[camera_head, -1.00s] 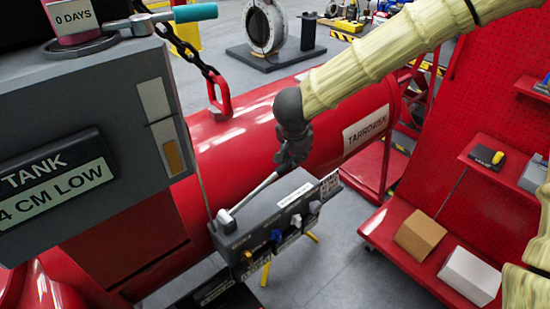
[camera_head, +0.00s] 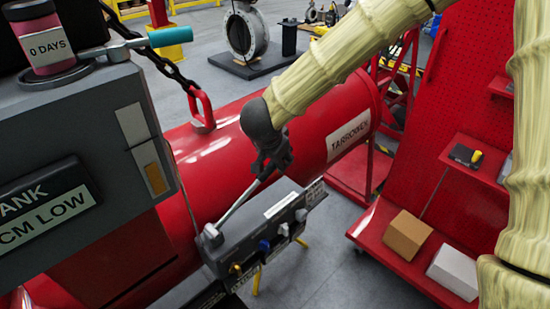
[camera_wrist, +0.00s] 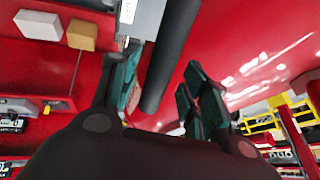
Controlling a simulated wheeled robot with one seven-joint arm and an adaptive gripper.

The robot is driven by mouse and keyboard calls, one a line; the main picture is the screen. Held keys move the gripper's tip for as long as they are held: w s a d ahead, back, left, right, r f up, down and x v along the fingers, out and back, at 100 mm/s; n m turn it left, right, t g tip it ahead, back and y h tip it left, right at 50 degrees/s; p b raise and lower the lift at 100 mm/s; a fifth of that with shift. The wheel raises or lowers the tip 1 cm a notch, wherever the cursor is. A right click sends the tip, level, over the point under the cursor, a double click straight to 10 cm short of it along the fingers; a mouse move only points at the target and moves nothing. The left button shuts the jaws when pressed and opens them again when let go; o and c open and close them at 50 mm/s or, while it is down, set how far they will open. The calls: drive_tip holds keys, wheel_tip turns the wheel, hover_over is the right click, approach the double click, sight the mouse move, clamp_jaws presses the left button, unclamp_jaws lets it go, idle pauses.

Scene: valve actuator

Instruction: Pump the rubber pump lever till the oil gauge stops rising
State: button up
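The pump lever (camera_head: 236,204) is a thin grey rod rising at a slant from a dark pump block (camera_head: 250,243). Its upper end meets my gripper (camera_head: 264,170). In the wrist view the lever's thick dark grip (camera_wrist: 172,55) lies between the fingers of my gripper (camera_wrist: 165,90). A gap shows between the grip and the right finger, so the fingers look open around it; contact on the left side is unclear. An amber gauge strip (camera_head: 154,179) is on the grey cabinet at the left, its level too small to read.
A lever with a teal handle (camera_head: 170,37) and a pink jar (camera_head: 45,43) top the cabinet (camera_head: 95,115). A red tank (camera_head: 312,128) lies behind my gripper. A red shelf rack (camera_head: 460,90) with boxes stands right.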

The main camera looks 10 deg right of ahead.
drive_tip(key=shift+a, duration=0.1)
drive_tip(key=shift+s+a+r, duration=0.15)
drive_tip(key=shift+s+r, duration=0.05)
drive_tip(key=shift+r, duration=0.05)
drive_tip(key=v, duration=1.1)
drive_tip(key=shift+r, duration=0.2)
